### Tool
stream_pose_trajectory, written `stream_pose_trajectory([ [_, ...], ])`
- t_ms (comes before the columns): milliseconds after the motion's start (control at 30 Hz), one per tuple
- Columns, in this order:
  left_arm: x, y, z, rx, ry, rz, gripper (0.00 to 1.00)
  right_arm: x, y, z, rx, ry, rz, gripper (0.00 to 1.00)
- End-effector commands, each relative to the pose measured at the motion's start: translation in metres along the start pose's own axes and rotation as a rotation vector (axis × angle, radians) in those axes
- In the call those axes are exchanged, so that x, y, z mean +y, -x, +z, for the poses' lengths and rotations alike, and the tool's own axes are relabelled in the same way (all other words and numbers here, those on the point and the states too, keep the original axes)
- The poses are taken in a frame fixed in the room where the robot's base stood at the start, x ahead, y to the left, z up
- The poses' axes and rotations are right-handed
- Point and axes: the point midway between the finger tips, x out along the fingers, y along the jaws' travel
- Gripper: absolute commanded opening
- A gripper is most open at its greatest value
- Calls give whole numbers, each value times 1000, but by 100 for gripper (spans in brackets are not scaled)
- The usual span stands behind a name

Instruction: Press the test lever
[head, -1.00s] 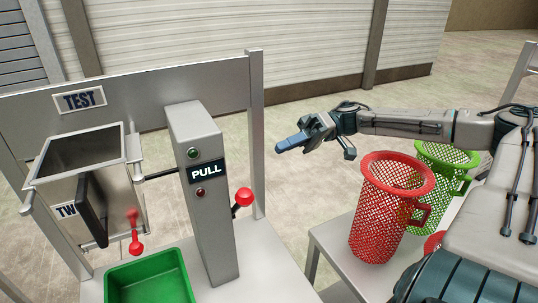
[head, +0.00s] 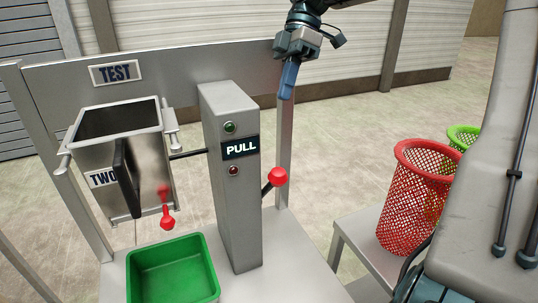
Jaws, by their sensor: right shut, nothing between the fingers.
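The test station stands at the left of the head view under a TEST sign (head: 115,73). Its grey post (head: 236,200) carries a PULL label (head: 240,148), a green light above it and a red light below it. A lever with a red ball knob (head: 277,177) sticks out at the post's right side. My right gripper (head: 288,82) is shut and empty. It points down, above and slightly right of the red knob in the picture, apart from it. My left gripper is not in view.
A metal hopper (head: 96,170) marked TWO hangs left of the post, with a smaller red-tipped handle (head: 167,218). A green bin (head: 172,270) sits below. A red mesh basket (head: 410,195) stands on a side table, a green one (head: 463,136) behind it. Floor shows between station and table.

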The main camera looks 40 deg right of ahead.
Motion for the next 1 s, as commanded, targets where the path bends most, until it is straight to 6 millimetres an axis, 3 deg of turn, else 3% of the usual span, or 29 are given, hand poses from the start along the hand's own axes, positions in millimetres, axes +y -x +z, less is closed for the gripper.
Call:
stream_pose_trajectory([
  [567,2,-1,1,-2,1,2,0,-2,0,-4,-45,20,7,0],
  [767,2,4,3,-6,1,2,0,-3,-26,-3,-44,21,3,0],
  [1000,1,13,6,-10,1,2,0,-3,-78,-1,-44,19,1,0],
])
